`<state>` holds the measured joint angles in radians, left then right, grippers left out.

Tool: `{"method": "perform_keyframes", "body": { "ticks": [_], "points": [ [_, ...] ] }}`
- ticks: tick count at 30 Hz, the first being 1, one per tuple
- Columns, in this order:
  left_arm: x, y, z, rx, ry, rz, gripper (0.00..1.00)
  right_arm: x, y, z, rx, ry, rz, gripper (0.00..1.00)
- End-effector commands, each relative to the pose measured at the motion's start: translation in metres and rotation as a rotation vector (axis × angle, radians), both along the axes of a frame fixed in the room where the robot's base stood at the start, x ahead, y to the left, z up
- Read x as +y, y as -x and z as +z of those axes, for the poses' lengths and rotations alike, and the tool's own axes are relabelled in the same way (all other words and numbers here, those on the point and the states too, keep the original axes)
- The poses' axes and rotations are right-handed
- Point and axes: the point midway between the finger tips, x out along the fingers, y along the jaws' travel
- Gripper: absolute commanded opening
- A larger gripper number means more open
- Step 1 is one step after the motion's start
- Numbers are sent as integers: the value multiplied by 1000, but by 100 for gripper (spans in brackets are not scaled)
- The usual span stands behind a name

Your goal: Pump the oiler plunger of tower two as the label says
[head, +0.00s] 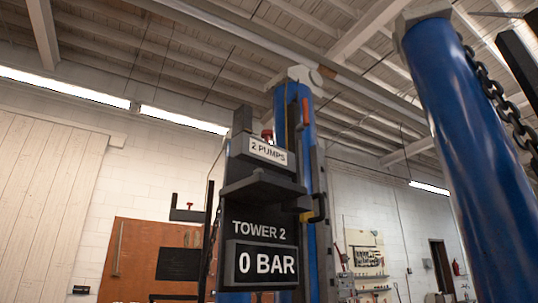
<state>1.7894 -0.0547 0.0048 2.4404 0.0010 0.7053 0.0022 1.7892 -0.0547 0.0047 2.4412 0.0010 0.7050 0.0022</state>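The tower two unit (262,220) stands in the middle of the head view, a dark box in front of a blue post (305,120). A white label (268,152) near its top reads "2 PUMPS". A small red knob (267,135), which looks like the oiler plunger, shows just above the label; its lower part is hidden. Below a dark ledge (262,187) stand the words "TOWER 2" and a display (262,264) that reads "0 BAR". Neither of my grippers can be made out in this view.
A large blue post (465,150) with a dark chain (500,85) rises at the right. A dark bracket (188,210) stands left of the unit. An orange-brown board (130,265) and a tool panel (366,255) are on the walls behind.

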Motion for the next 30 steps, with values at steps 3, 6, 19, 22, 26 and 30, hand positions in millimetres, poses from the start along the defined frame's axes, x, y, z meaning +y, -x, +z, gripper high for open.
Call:
{"method": "perform_keyframes", "body": {
  "ticks": [3, 6, 19, 22, 26, 30],
  "points": [
    [0, 0, 0, 0, 0, 0, 40, 0, 0, 0, 0, 0, 0, 40],
    [0, 0, 0, 0, 0, 0, 40, 0, 0, 0, 0, 0, 0, 40],
    [0, 0, 0, 1, 0, 0, 0, 0, 0, 0, -1, 0, 0, 40],
    [0, 0, 0, 1, 0, 0, 0, 0, 0, 0, -1, 0, 0, 40],
    [0, 0, 0, 1, 0, 0, 0, 0, 0, 0, -1, 0, 0, 40],
    [0, 0, 0, 1, 0, 0, 0, 0, 0, 0, -1, 0, 0, 40]
  ]
}}
